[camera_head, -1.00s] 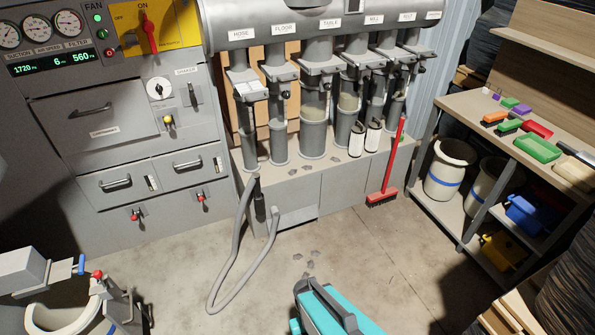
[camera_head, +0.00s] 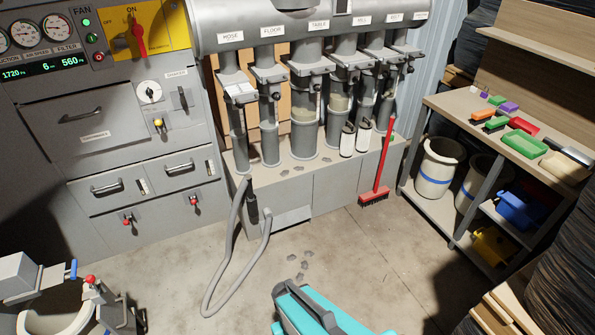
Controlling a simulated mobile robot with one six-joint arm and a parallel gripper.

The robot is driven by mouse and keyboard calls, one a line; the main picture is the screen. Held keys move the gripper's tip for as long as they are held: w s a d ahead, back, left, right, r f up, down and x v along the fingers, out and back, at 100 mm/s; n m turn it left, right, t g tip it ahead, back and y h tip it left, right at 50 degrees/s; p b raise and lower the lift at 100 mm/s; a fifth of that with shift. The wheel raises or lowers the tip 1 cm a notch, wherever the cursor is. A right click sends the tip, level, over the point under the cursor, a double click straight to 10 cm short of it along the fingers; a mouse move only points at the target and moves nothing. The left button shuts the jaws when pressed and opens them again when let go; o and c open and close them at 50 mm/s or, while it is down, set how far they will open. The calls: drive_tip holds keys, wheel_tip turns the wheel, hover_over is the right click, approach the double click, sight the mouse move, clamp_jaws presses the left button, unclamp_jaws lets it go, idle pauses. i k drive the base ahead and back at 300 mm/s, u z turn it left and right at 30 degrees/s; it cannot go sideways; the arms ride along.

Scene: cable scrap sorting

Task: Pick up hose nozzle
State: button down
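The hose nozzle looks to be the dark, narrow, upright piece (camera_head: 252,207) against the front of the grey base, below the pipe labelled HOSE. A grey hose (camera_head: 229,245) hangs beside it, loops down to the floor and rises again close to the nozzle's lower end. How the nozzle is held there is too small to tell. My gripper is not recognisable in this view.
A red broom (camera_head: 378,170) leans right of the pipes. A shelf bench (camera_head: 440,105) with trays and brushes stands at the right. Grey scraps (camera_head: 305,262) lie on open floor. A teal and grey body fills the bottom middle; I cannot tell whether it is mine.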

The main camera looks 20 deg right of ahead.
sight(247, 183)
drive_tip(key=z, duration=0.05)
drive_tip(key=i, duration=1)
drive_tip(key=u, duration=0.05)
